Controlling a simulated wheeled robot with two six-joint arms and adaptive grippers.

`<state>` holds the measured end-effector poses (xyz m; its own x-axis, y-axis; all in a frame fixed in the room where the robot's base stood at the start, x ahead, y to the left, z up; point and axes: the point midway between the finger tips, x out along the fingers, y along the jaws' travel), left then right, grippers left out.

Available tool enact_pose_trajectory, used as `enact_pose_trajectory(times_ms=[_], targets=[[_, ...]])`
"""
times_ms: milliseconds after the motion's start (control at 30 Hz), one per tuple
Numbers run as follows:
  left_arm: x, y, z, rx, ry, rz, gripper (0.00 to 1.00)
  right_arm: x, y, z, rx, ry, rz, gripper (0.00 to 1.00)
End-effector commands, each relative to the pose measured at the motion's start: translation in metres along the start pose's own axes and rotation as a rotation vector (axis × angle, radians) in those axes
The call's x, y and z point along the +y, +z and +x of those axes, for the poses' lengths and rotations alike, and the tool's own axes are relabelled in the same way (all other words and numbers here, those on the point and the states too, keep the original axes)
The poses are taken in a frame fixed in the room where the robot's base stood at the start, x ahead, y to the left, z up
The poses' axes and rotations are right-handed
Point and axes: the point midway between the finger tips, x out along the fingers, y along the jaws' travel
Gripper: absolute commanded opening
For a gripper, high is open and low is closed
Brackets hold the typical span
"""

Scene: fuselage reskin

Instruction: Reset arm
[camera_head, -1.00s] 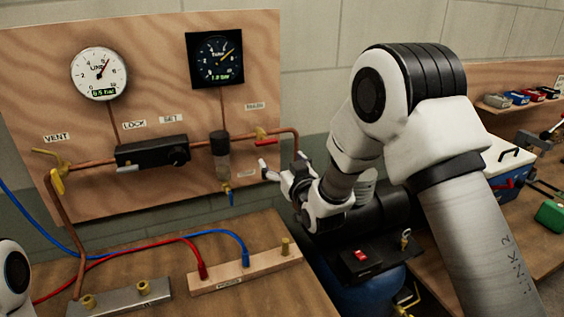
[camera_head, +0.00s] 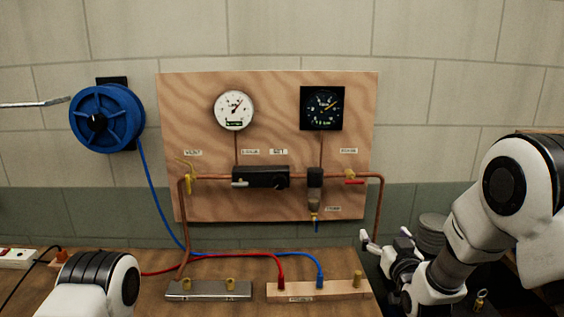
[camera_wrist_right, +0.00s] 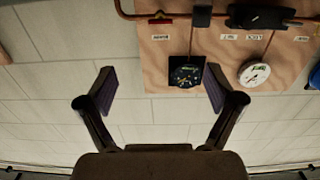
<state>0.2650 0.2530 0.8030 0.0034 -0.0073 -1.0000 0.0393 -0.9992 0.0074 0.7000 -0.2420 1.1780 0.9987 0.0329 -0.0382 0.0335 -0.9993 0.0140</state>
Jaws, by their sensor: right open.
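My right arm comes in from the right in the head view. My right gripper (camera_head: 387,238) is open and empty, low at the right, just right of the copper pipe's lower end. In the right wrist view, which looks upside down, its two fingers (camera_wrist_right: 160,88) stand wide apart with nothing between them. The wall and the gauge board lie beyond them. At the bottom left of the head view a white and black link of my left arm shows. My left gripper is not in view.
A wooden board (camera_head: 200,110) carries a white gauge (camera_head: 234,111), a dark gauge (camera_head: 322,108), a black regulator (camera_head: 262,178) and copper pipes. A blue hose reel (camera_head: 106,119) hangs at left. A metal manifold (camera_head: 208,291) and wooden block (camera_head: 318,291) with hoses lie on the bench.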

Motion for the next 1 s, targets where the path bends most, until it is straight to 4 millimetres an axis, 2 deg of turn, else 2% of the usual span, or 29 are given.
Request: enact_pose_trajectory(times_ms=[267, 433, 567, 667, 700, 767, 800, 867, 900, 1000], targets=[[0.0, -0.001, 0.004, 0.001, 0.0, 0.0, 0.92, 0.001, 0.068, -0.019, -0.155, 0.004, 0.008, 0.92], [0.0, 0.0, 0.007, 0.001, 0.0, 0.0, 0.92, 0.001, 0.127, -0.043, -0.302, 0.008, 0.016, 0.92], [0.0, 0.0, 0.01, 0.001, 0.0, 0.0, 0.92, 0.001, 0.186, -0.074, -0.455, 0.012, 0.023, 0.92], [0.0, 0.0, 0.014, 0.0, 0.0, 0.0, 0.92, 0.0, 0.243, -0.115, -0.62, 0.017, 0.031, 0.92], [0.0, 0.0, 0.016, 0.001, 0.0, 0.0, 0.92, 0.0, 0.27, -0.137, -0.7, 0.019, 0.036, 0.92], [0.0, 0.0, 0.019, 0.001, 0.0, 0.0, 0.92, -0.001, 0.308, -0.177, -0.833, 0.023, 0.042, 0.92], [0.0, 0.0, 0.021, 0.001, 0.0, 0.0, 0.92, -0.002, 0.332, -0.206, -0.924, 0.025, 0.046, 0.92], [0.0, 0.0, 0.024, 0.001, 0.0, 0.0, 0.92, -0.003, 0.363, -0.251, -1.06, 0.028, 0.053, 0.92], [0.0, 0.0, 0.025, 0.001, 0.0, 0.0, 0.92, -0.004, 0.38, -0.282, -1.151, 0.03, 0.057, 0.92], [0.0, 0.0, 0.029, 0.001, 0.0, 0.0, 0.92, -0.007, 0.408, -0.353, -1.346, 0.035, 0.066, 0.92]])
